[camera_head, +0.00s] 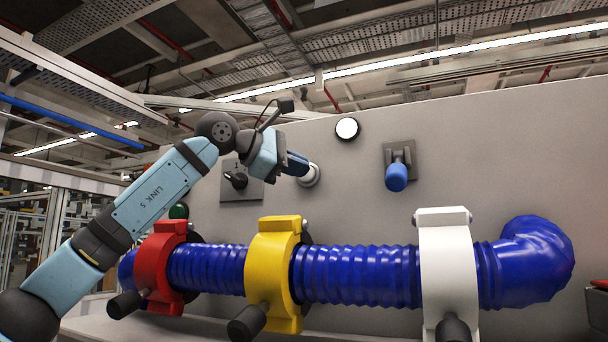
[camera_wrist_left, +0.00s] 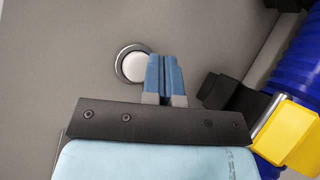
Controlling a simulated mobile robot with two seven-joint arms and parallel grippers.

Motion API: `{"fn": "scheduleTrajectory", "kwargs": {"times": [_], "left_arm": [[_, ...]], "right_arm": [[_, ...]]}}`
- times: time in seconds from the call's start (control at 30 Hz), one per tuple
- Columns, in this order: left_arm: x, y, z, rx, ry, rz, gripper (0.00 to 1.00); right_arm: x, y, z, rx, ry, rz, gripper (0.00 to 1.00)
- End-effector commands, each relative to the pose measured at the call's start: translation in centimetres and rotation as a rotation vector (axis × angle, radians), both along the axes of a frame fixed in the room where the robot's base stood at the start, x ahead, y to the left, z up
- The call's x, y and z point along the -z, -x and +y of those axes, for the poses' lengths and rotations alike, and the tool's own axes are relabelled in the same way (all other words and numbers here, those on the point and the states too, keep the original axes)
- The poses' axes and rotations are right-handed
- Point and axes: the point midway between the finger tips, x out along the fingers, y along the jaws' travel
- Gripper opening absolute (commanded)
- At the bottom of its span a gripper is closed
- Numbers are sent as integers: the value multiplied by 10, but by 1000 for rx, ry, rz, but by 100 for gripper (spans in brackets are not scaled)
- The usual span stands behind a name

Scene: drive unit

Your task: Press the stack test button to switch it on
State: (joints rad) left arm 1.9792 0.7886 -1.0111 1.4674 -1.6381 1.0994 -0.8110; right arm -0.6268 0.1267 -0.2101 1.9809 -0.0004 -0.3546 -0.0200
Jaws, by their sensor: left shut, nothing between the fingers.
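A round white button (camera_head: 310,175) in a metal ring sits on the grey panel, and I take it for the stack test button. It also shows in the left wrist view (camera_wrist_left: 133,66), where its face is pale. My left gripper (camera_head: 303,167) is shut and empty, with its blue fingertips beside the button in the head view. In the wrist view the shut fingers (camera_wrist_left: 164,60) overlap the right edge of the ring. I cannot tell whether they touch it. My right gripper is not in view.
A white round lamp (camera_head: 347,128) is higher on the panel (camera_head: 480,150). A blue-handled lever (camera_head: 396,176) is to the right, and a black knob (camera_head: 237,181) is left. Below runs a ribbed blue hose (camera_head: 360,275) with red (camera_head: 155,265), yellow (camera_head: 270,265) and white (camera_head: 447,262) clamps.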

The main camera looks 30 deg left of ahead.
Motion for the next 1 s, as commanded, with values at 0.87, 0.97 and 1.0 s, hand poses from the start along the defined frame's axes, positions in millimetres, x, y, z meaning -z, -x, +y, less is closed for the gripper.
{"fn": "scheduleTrajectory", "kwargs": {"times": [0.87, 0.97, 1.0], "left_arm": [[0, 55, -3, -1, 0, 0, 0], [0, 55, -3, -1, 0, 0, 0], [0, 55, -3, -1, 0, 0, 0]], "right_arm": [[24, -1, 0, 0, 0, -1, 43], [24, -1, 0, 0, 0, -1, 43], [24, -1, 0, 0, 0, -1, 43]]}}
